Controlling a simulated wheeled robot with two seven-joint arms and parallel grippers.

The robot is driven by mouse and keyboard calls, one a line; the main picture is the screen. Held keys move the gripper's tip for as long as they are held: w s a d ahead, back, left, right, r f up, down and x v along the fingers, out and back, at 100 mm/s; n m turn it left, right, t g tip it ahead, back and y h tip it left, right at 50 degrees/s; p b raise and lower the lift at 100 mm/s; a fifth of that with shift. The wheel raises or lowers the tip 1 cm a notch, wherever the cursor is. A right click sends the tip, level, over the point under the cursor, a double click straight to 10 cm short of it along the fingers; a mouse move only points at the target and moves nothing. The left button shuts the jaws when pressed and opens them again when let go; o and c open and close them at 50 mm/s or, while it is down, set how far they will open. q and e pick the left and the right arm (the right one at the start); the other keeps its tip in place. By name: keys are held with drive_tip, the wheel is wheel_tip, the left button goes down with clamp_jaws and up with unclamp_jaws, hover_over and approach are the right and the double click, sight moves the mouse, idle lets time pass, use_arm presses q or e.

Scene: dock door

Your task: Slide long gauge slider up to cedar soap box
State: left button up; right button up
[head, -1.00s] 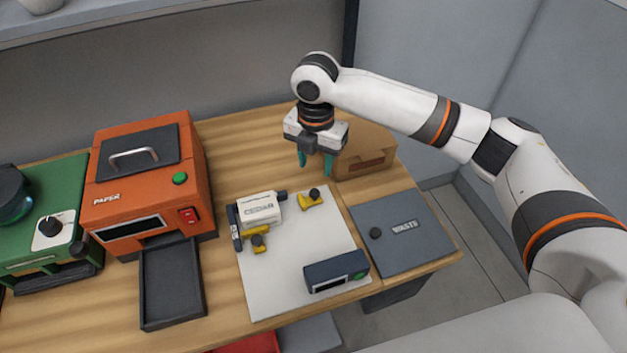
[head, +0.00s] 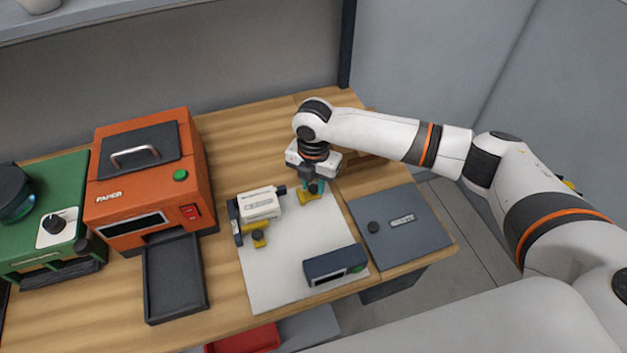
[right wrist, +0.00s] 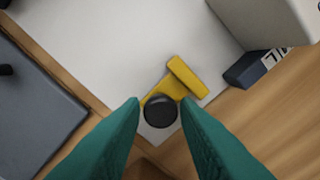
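The white cedar soap box (head: 260,204) lies on the pale mat. It also shows at the top right of the right wrist view (right wrist: 265,18). A yellow slider (head: 308,196) with a black knob sits right of the box, with a gap between them; its crossbar and knob show in the right wrist view (right wrist: 186,77). A second yellow slider (head: 259,239) with a dark knob is at the box's front side. Which one is the long slider I cannot tell. My right gripper (head: 314,186) is open, its teal fingertips (right wrist: 160,104) either side of the first slider's knob. My left gripper is out of view.
Dark labelled blocks (head: 234,224) (right wrist: 258,68) stand at the box's left end and far side. A dark device (head: 335,266) lies on the mat's front. A grey lid (head: 405,245) is at right, a cardboard box behind my gripper, an orange machine (head: 150,185) at left.

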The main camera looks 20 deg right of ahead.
sight(300, 194)
clamp_jaws()
drive_tip(key=shift+s+a+r+p, duration=0.1)
drive_tip(key=shift+a+p, duration=0.45)
drive_tip(key=shift+a, duration=1.15)
drive_tip(key=shift+o, duration=2.2)
unclamp_jaws()
drive_tip(key=shift+d, duration=0.1)
wheel_tip(300, 194, up, 12)
drive_tip(key=b, duration=0.2)
